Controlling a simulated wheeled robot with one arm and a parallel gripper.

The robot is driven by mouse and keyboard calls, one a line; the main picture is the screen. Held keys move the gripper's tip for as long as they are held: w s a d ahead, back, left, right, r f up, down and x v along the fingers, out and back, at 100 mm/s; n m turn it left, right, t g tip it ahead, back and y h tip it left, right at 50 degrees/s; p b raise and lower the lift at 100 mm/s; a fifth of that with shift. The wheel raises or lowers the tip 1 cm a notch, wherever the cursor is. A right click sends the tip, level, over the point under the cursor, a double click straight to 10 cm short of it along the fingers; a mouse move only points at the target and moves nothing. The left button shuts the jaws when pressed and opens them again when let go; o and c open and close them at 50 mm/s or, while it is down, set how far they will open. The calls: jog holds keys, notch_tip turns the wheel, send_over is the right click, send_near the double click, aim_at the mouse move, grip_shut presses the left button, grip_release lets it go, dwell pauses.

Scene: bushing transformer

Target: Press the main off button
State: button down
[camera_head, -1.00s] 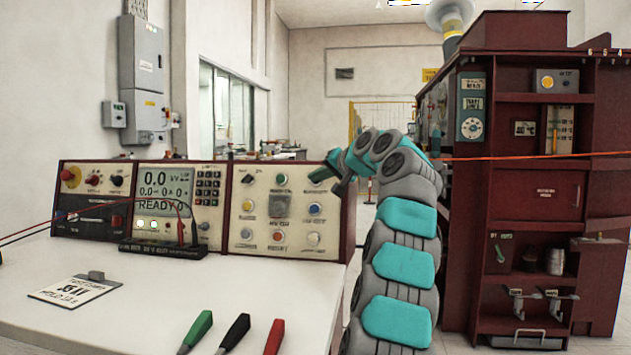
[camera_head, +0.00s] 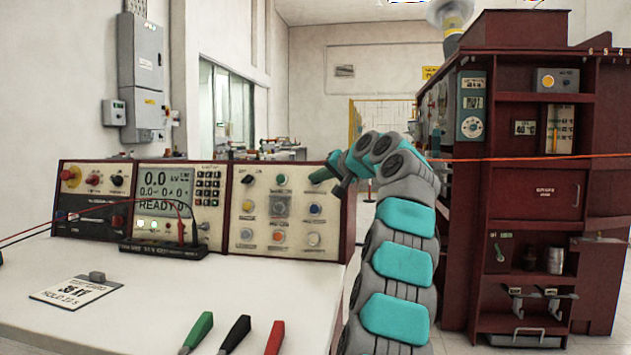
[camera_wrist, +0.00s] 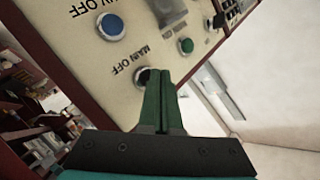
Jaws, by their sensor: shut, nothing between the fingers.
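The right-hand panel (camera_head: 245,215) of the control desk holds rows of buttons. In the wrist view, the label "MAIN OFF" (camera_wrist: 128,64) is printed beside a dark round button (camera_wrist: 142,76), which is partly hidden by my fingertips. My gripper (camera_wrist: 159,72) has its green fingers closed together and empty, with the tips over this button. I cannot tell whether they touch it. In the head view my gripper (camera_head: 316,178) is at the panel's upper right corner and covers the button.
A blue button (camera_wrist: 110,26) and a green button (camera_wrist: 186,45) sit close to my fingertips. Three coloured handles, one of them red (camera_head: 275,338), lie on the white desktop (camera_head: 130,320). A dark red cabinet (camera_head: 595,280) stands to the right of my arm.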

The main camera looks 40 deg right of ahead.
jog(key=shift+w+d+f+p, duration=0.1)
jog(key=shift+w+d+p, duration=0.15)
jog(key=shift+d+p, duration=0.1)
dwell(0.5)
jog(key=shift+a, duration=0.1)
jog(key=shift+s+a+r+b, duration=0.2)
jog(key=shift+s+a+b, duration=0.35)
jog(key=shift+a, duration=0.05)
dwell(0.4)
jog(key=shift+s+a+r+b, duration=0.3)
jog(key=shift+s+a+b, duration=0.3)
jog(key=shift+s+a, duration=0.25)
jog(key=shift+s+a+r+b, duration=0.25)
jog(key=shift+s+a+b, duration=0.4)
jog(key=shift+a, duration=0.3)
jog(key=shift+s, duration=0.15)
